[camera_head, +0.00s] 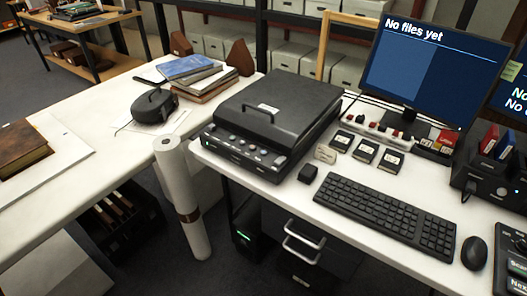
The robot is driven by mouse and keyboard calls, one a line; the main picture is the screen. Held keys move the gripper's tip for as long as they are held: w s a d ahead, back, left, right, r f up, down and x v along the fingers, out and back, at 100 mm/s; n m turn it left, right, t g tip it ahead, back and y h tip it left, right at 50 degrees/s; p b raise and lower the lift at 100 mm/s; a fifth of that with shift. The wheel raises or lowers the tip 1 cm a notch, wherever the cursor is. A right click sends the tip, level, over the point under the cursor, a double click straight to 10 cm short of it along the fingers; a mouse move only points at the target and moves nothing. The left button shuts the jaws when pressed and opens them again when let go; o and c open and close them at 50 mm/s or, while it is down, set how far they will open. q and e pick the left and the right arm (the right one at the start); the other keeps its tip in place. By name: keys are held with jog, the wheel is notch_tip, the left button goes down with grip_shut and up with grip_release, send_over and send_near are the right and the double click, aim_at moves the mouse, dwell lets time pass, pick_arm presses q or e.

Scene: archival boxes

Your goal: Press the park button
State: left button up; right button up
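No button with a readable "park" label shows in this view. A black flatbed device (275,108) with a handled lid stands on the white desk, its lid down. Its sloped front panel (243,148) carries several small round knobs or buttons, too small to read. A dark keypad (512,262) is cut off at the lower right edge, with large keys partly reading "Sc" and "Next". Neither of my grippers is in view.
The white desk (330,222) also holds a keyboard (385,212), a mouse (474,253), small black cartridges (365,151) and a monitor (415,70) reading "No files yet". A white roll (180,200) stands in the gap beside the left table (100,125), which holds books.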

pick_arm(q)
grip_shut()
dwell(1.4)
